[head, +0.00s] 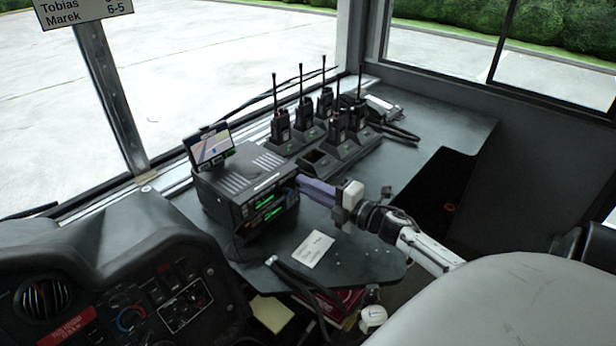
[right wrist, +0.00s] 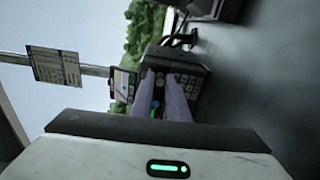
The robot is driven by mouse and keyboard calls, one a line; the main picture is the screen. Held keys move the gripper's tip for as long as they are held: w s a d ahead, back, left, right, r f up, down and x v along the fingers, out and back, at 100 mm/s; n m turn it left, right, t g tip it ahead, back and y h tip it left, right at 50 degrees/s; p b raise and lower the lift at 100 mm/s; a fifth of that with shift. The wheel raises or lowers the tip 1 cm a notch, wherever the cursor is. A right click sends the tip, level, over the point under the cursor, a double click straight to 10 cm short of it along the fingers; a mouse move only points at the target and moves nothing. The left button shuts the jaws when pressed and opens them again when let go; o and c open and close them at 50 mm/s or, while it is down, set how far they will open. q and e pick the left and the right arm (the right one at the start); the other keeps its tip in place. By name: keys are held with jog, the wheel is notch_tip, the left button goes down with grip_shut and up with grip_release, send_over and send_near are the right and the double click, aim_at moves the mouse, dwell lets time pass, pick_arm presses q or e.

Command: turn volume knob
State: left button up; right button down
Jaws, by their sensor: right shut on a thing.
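The radio unit (head: 240,196) is a black box of stacked radios with green lit displays, standing on the dark counter. My right gripper (head: 302,187) reaches in from the right to the right end of the radio's front face. In the right wrist view its two long pale purple fingers (right wrist: 160,78) meet the radio face (right wrist: 187,82) beside its keypad. They are shut on the small dark volume knob (right wrist: 159,81), mostly hidden between the fingertips. In the head view the fingers hide the knob. My left gripper is not in view.
A small screen (head: 208,147) stands on the radio box. Several handheld radios with upright antennas (head: 335,125) stand in chargers behind it. A paper note (head: 312,248) and a black cable (head: 296,277) lie in front. The grey seat (head: 510,300) fills the lower right.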

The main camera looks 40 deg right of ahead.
jog(key=shift+m, duration=0.3)
dwell(0.4)
jog(key=c, duration=1.7)
grip_release()
jog(key=s, duration=0.7)
jog(key=s+d, duration=0.1)
jog(key=s, duration=0.2)
jog(key=shift+s+d+r+b, duration=0.1)
jog(key=shift+s+b, duration=0.05)
jog(key=shift+b, duration=0.15)
